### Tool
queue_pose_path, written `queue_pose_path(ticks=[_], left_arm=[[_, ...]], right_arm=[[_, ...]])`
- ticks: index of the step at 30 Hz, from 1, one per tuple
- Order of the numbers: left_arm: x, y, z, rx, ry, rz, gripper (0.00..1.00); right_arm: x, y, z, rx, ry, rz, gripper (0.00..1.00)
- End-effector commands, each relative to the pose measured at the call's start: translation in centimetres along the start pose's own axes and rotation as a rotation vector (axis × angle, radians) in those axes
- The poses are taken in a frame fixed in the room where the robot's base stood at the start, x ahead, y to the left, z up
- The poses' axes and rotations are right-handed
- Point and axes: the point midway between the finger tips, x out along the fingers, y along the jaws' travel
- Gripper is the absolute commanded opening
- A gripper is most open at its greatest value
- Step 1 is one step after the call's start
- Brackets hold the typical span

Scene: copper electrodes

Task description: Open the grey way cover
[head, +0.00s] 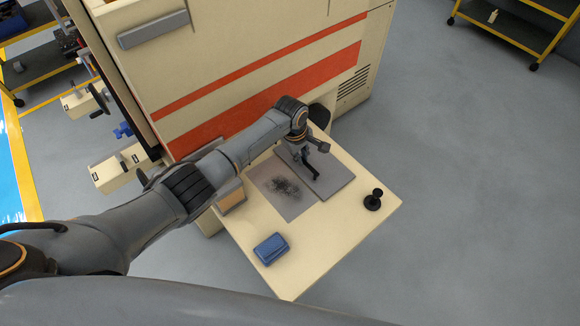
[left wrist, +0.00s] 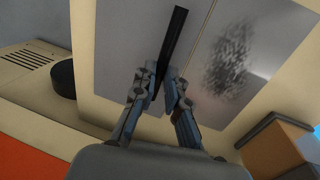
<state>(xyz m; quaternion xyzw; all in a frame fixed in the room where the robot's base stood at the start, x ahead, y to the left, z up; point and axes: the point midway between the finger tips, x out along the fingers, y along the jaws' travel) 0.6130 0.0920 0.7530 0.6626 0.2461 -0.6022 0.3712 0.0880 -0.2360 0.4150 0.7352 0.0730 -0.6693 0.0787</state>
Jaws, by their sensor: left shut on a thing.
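The grey way cover (head: 334,183) is a flat plate on the cream table, at its back right. It also shows in the left wrist view (left wrist: 125,50). A black bar handle (left wrist: 176,32) stands on it. My left gripper (head: 308,160) is over the cover; in the left wrist view (left wrist: 165,82) its fingers are closed around the handle. Left of the cover, a grey surface (head: 296,210) with a patch of dark debris (head: 283,186) lies uncovered. This patch also shows in the left wrist view (left wrist: 232,58). My right gripper is not in view.
A blue block-like object (head: 271,249) lies near the table's front left edge. A black knobbed piece (head: 373,200) stands near the right corner. A brown box (head: 232,202) is at the left edge. The cream machine (head: 230,60) with red stripes rises behind.

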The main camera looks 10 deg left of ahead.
Motion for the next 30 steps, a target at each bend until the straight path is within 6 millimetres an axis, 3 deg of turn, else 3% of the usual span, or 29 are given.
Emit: queue_pose_path(ticks=[1,6,17,18,21,30], left_arm=[[0.5,0.6,0.1,0.0,-0.002,0.002,0.0],[0.5,1.6,0.1,0.001,0.0,0.0,0.0],[0.4,1.6,0.1,0.002,0.0,-0.002,0.0],[0.4,1.6,0.1,0.002,0.0,-0.003,0.19],[0.4,1.6,0.0,0.001,0.0,-0.002,0.36],[0.3,1.6,0.0,0.001,0.0,-0.001,0.36]], right_arm=[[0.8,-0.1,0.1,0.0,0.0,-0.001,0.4],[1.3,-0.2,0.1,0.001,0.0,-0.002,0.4],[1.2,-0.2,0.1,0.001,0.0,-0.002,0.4],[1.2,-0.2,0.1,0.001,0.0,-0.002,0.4],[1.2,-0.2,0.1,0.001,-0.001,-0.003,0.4],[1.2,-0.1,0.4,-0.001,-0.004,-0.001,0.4]])
